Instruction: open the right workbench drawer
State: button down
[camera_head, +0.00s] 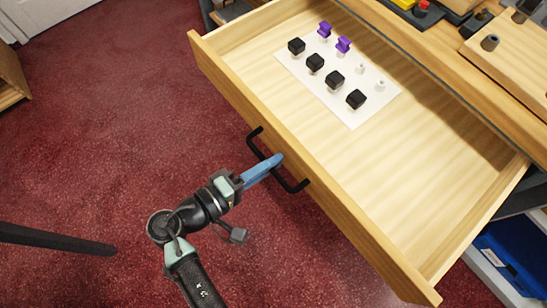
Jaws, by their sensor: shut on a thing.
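The workbench drawer (308,178) is pulled out, with its light wood interior showing. A black bar handle (293,187) is mounted on its front face. My gripper (275,161), with blue fingers, is shut on the middle of the handle. The fingers overlap, so the far finger and the exact grip are partly hidden.
Inside the drawer a white sheet (352,119) bears several black cubes (335,80), two purple pieces (343,44) and small white pieces (361,68). The workbench top (465,70) holds a wooden board (515,50). A blue bin (510,262) is at lower right. Red carpet (100,130) lies open at left.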

jog(key=c, duration=0.9)
grip_release()
jog(key=v, duration=1.3)
jog(key=shift+f+p, duration=0.1)
jog(key=shift+p, duration=0.25)
